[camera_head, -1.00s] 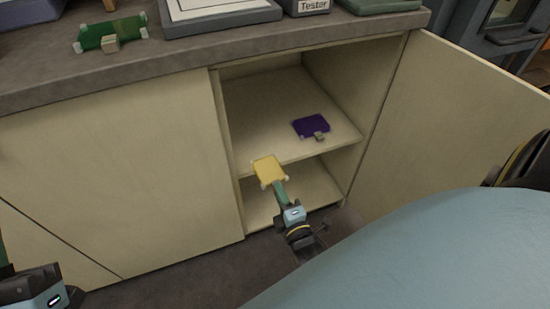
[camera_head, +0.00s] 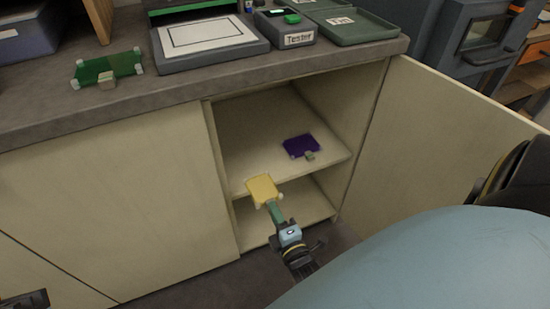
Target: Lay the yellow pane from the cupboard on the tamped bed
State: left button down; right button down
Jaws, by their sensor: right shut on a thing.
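The yellow pane (camera_head: 263,189) is held in front of the open cupboard (camera_head: 230,170), near the front edge of its middle shelf. My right gripper (camera_head: 275,212) is shut on the yellow pane at its lower end. My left gripper (camera_head: 25,301) shows only in part at the bottom left corner, and its fingers are out of view. I cannot make out which surface, if any, is the tamped bed.
A purple pane (camera_head: 300,146) lies on the cupboard's shelf. The cupboard door (camera_head: 440,135) stands open at right. On the counter are a green pane (camera_head: 108,67), a framed white panel (camera_head: 205,35), a box marked Tester (camera_head: 287,28) and a green tray (camera_head: 360,27).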

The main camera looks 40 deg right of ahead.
jog(key=shift+r, duration=0.25)
notch_tip(320, 180, up, 5)
jog(key=p, duration=0.5)
dwell(0.4)
